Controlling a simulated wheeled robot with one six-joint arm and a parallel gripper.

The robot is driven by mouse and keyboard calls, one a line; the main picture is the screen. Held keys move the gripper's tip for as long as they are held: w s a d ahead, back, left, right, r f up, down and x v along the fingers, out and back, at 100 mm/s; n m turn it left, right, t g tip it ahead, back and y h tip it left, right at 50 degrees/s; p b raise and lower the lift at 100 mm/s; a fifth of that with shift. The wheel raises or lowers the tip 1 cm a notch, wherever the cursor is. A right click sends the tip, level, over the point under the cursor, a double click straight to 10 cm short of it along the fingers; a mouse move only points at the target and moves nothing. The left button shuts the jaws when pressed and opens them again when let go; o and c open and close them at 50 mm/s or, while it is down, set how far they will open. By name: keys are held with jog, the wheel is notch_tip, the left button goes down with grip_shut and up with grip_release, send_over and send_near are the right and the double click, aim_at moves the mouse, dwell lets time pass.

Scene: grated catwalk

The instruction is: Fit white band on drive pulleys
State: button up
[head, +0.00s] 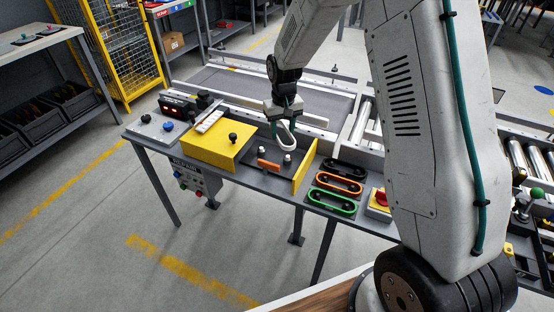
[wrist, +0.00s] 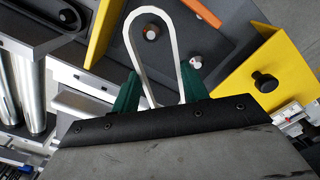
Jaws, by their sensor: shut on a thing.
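My gripper (head: 285,112) is shut on the white band (head: 286,136), an elongated loop. In the wrist view its green fingers (wrist: 160,90) grip one end and the rounded far end reaches out. The drive pulleys are two small round posts on a dark plate (head: 264,151): one (wrist: 151,33) shows through the band's far end, the other (wrist: 196,62) lies just outside its right side. In the head view the band hangs over the plate, close to a pulley (head: 288,158). I cannot tell whether it touches or rings either pulley.
A yellow cover (head: 218,147) with black knobs stands left of the plate, and a yellow upright panel (head: 304,166) right of it. An orange block (head: 268,165) is at the front. Black (head: 345,169), orange (head: 338,183) and green (head: 331,201) bands lie farther right, beside a red switch (head: 381,198).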

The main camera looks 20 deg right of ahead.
dwell(0.4)
jog(key=a+n, duration=0.1)
jog(key=n, duration=0.2)
jog(key=a+n, duration=0.1)
jog(key=n, duration=0.1)
jog(key=shift+w+a+n, duration=0.15)
jog(key=shift+a+n, duration=0.05)
jog(key=shift+n, duration=0.2)
jog(key=n, duration=0.3)
send_over(275, 158)
jog(key=shift+f, duration=2.35)
jog(key=shift+f, duration=0.15)
jog(key=shift+f, duration=2.05)
